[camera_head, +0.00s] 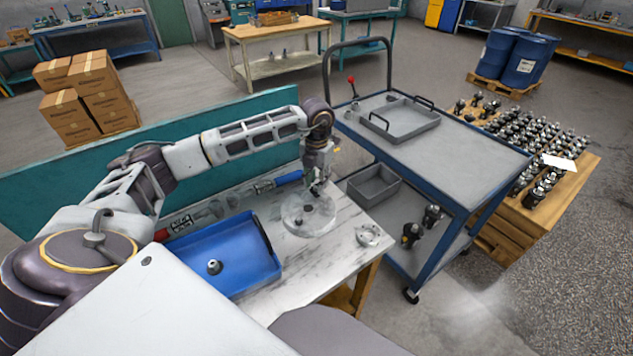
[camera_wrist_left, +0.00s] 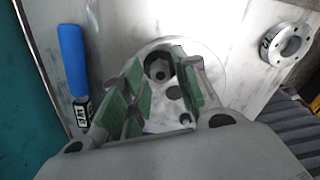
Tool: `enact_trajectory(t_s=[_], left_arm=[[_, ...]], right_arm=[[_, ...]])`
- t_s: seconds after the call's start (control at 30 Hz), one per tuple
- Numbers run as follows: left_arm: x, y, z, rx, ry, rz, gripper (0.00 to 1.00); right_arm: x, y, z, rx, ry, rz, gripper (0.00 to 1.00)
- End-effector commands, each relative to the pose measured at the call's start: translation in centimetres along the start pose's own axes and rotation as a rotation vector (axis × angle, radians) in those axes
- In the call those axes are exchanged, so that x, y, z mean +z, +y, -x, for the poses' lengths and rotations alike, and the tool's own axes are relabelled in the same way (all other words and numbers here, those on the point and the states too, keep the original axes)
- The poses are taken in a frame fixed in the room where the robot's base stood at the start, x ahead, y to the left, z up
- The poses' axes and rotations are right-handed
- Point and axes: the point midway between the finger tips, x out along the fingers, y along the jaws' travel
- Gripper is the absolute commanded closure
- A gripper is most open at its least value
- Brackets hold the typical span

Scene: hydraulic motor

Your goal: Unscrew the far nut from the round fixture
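The pale round fixture (camera_head: 297,224) stands on the workbench below my left gripper (camera_head: 318,178); it also shows in the left wrist view (camera_wrist_left: 209,58). My left gripper (camera_wrist_left: 160,72) points down at the fixture's far side, its green-padded fingers spread apart. A nut (camera_wrist_left: 158,71) with a dark centre shows in the gap between the fingers. I cannot tell whether the pads touch it. Dark round spots show nearer the fixture's middle. The blue tray (camera_head: 262,277) lies left of the fixture with a small grey nut-like part (camera_head: 214,266) in it. My right gripper is not in view.
A metal flange ring (camera_head: 369,235) lies right of the fixture. A blue-handled tool (camera_head: 288,178) lies behind it, along the teal panel (camera_head: 255,115). A blue-framed cart (camera_head: 450,150) with a grey tray (camera_head: 413,132) stands right of the bench.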

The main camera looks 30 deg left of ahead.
Motion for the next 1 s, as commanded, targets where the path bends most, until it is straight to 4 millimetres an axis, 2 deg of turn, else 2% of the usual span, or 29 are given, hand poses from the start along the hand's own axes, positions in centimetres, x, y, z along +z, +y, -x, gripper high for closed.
enact_trajectory(t_s=[0.6,1.0], left_arm=[[0.03,-0.01,-0.03,0.000,-0.001,-0.332,0.70],[0.01,0.00,-0.01,0.000,0.000,-0.345,0.70]], right_arm=[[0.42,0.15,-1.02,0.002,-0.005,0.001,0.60],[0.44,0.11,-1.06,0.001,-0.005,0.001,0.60]])
